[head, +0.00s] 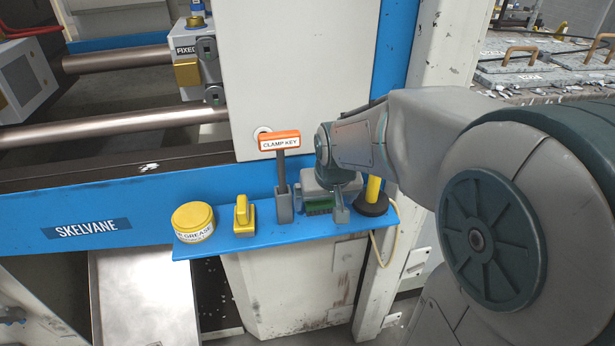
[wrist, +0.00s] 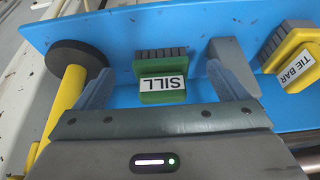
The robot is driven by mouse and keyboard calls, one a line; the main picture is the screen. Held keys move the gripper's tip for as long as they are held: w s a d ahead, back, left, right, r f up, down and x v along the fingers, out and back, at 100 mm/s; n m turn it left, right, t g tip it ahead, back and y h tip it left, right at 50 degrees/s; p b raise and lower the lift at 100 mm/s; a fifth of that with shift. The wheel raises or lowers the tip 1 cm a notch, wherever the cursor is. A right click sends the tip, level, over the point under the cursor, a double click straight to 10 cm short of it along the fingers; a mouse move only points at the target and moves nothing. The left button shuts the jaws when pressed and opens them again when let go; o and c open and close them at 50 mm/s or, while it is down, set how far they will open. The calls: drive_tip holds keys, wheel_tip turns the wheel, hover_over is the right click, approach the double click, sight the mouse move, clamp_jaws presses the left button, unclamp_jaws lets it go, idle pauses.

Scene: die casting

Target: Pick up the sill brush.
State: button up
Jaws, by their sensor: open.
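The sill brush (wrist: 162,88) has a green body with a white SILL label and dark grey bristles. It lies on the blue shelf (wrist: 120,28). In the head view only a green strip of the brush (head: 319,207) shows beneath my gripper (head: 322,203). In the wrist view my gripper (wrist: 160,84) is open, with one finger on each side of the brush. Gaps show between the brush and both fingers. The right finger is close to a grey block.
A yellow-handled tool with a black round head (wrist: 77,58) stands close left of my fingers. The clamp key (head: 281,170) stands in a grey holder right of them in the wrist view. Beyond are the yellow TIE BAR brush (wrist: 294,60) and a grease tub (head: 193,222).

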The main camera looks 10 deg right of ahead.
drive_tip(key=shift+w, duration=0.3)
drive_tip(key=shift+w+p, duration=0.3)
drive_tip(key=shift+w, duration=0.8)
drive_tip(key=shift+w+x, duration=0.25)
drive_tip(key=shift+x, duration=0.85)
drive_tip(key=shift+w+f, duration=0.25)
drive_tip(key=shift+f, duration=0.15)
drive_tip(key=c, duration=1.1)
